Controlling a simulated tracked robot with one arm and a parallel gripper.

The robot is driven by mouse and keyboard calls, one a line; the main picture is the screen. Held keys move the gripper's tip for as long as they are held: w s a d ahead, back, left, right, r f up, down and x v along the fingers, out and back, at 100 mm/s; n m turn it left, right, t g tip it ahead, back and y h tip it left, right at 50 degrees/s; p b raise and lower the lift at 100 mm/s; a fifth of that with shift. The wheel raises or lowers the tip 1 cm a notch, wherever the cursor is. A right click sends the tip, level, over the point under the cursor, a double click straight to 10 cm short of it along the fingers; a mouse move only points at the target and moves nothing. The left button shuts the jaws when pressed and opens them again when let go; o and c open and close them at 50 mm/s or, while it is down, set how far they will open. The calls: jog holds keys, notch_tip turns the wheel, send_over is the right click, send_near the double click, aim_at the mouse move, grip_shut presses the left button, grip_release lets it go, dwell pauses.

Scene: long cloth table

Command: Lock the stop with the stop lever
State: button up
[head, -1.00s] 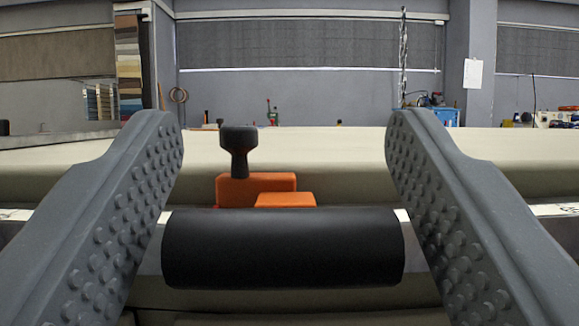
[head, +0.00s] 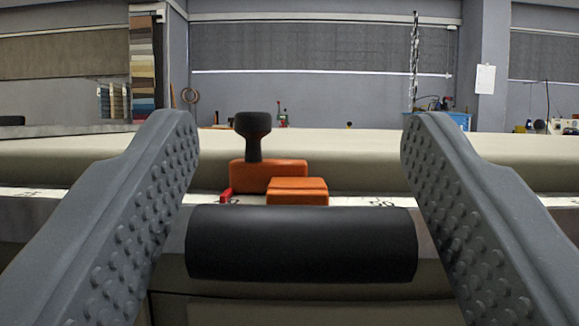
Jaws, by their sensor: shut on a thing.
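The stop is an orange block (head: 268,175) with a smaller orange block (head: 297,191) in front of it, at a white scale with dark numbers. The stop lever (head: 253,137), a dark knob on a short stem, stands upright on the left part of the rear block. My gripper (head: 300,125) has its two grey studded fingers on either side of a black cylinder (head: 302,244) in front of the stop and is shut on it. The lever lies beyond the cylinder, apart from the fingers. The cylinder's ends lie close to the fingers' inner faces.
A small red marker (head: 226,195) sits by the scale (head: 365,199), left of the smaller block. The long pale cloth table (head: 350,150) stretches behind the stop, mostly clear. Small items and a blue bin (head: 460,119) stand far off near the grey wall.

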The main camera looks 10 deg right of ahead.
jog(key=o, duration=1.2)
jog(key=shift+o, duration=0.9)
jog(key=shift+s, duration=0.1)
jog(key=shift+d, duration=0.1)
jog(key=v, duration=1.3)
jog(key=shift+s+f, duration=0.15)
jog(key=shift+f, duration=0.15)
jog(key=shift+s, duration=0.1)
